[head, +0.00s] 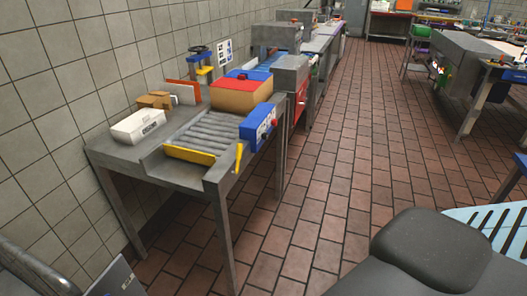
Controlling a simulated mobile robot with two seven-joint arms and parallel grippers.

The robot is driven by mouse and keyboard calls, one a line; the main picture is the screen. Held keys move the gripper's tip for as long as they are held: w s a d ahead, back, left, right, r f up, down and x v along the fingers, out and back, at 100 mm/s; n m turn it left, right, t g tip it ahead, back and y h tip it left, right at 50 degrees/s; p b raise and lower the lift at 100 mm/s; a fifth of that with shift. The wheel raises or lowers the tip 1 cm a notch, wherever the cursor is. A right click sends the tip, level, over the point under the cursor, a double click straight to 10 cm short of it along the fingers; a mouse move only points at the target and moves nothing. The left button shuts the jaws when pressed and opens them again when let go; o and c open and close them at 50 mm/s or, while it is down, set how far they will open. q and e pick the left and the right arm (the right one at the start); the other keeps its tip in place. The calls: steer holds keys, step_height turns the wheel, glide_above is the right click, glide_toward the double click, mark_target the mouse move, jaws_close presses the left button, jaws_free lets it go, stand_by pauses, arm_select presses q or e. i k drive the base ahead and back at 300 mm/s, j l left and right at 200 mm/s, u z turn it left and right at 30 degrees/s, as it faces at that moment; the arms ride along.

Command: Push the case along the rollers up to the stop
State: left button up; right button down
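Bare rollers lie between the case and the bar. Neither of my grippers is in view; only parts of my own body show at the bottom corners.
A white box (138,126) and a brown carton (155,100) stand left of the rollers by the tiled wall. A blue control box (258,128) with a red button is at the right edge. Grey machines (291,75) stand beyond. The tiled floor (340,165) to the right is clear.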

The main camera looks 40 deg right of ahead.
mark_target(224, 100)
steer(key=z, duration=0.95)
